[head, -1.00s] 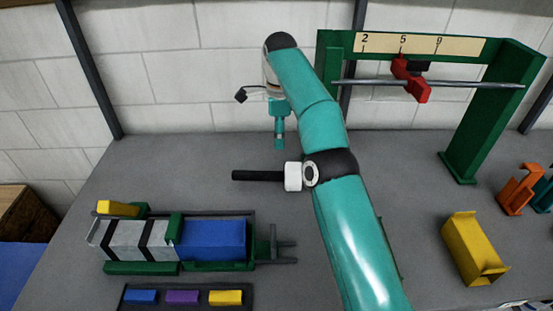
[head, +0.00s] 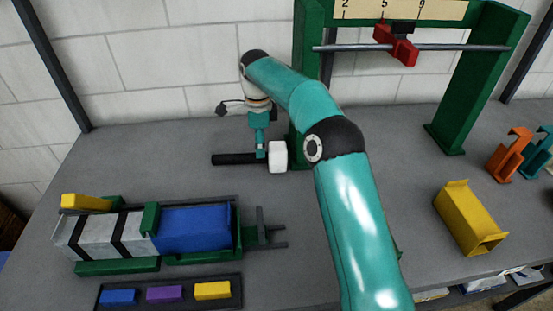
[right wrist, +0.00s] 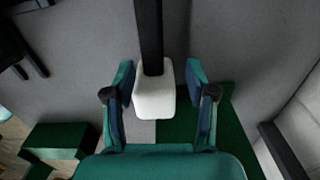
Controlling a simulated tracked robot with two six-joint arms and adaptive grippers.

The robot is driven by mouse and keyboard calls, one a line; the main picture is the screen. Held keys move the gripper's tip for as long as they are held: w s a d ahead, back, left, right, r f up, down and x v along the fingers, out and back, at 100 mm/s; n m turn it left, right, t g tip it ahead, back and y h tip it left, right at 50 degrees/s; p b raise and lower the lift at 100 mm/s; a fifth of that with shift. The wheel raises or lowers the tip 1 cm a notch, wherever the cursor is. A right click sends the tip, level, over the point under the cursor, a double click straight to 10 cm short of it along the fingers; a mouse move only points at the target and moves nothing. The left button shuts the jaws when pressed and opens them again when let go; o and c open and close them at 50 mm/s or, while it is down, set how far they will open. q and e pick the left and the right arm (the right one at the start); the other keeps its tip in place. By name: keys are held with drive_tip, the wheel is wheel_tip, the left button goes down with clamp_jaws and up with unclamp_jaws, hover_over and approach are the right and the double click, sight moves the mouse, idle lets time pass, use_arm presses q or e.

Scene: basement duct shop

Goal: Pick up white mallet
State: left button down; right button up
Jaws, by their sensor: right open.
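The white mallet lies on the grey bench, its white block head (head: 278,157) to the right and its black handle (head: 233,159) pointing left. My right gripper (head: 261,152) is down at the mallet, where the handle meets the head. In the right wrist view, the open fingers of my right gripper (right wrist: 158,85) stand on either side of the mallet, with the white head (right wrist: 154,97) between them and gaps on both sides. The black handle (right wrist: 149,35) runs up the picture away from the gripper. My left gripper is not in view.
A green frame (head: 462,95) with a rod and red slider (head: 396,45) stands behind and right. A clamp fixture with a blue block (head: 193,228) sits front left, above a tray of coloured blocks (head: 163,294). A yellow channel piece (head: 468,217) lies right. Bench between is clear.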

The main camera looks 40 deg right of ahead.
drive_tip(key=shift+s+a+f, duration=0.15)
drive_tip(key=shift+s+f, duration=0.05)
drive_tip(key=shift+f, duration=1.1)
drive_tip(key=shift+s+a+f, duration=0.1)
drive_tip(key=shift+s+f, duration=0.1)
drive_tip(key=shift+f, duration=1.05)
clamp_jaws()
